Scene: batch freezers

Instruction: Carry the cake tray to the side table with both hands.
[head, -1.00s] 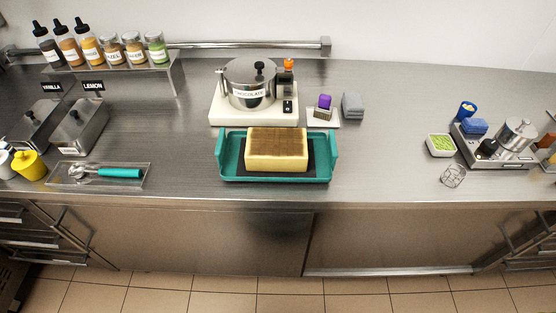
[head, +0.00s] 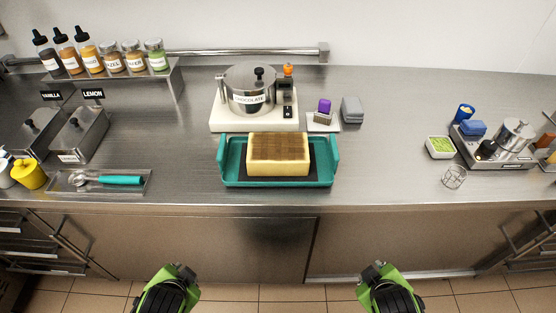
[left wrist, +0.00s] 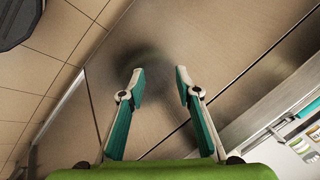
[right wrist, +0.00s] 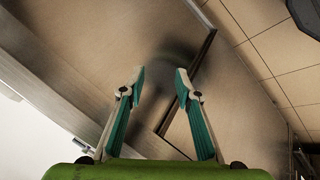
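The teal cake tray (head: 228,176) sits on the steel counter near its front edge, with a raised handle at each end. A rectangular cake (head: 278,168) with a brown top and pale yellow sides stands in it on a dark mat. My left gripper (head: 184,270) is low in front of the counter, left of the tray; in the left wrist view its fingers (left wrist: 160,78) are apart and empty. My right gripper (head: 374,268) is likewise in front of the counter, right of the tray; in the right wrist view its fingers (right wrist: 160,80) are apart and empty. Neither touches the tray.
A chocolate pot (head: 250,88) on a white base stands close behind the tray. A scoop dish (head: 100,182) lies to the left. A scale (head: 492,158) and a bowl of green bits (head: 440,147) stand right. Counter (head: 385,175) right of the tray is clear. No separate side table is identifiable.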

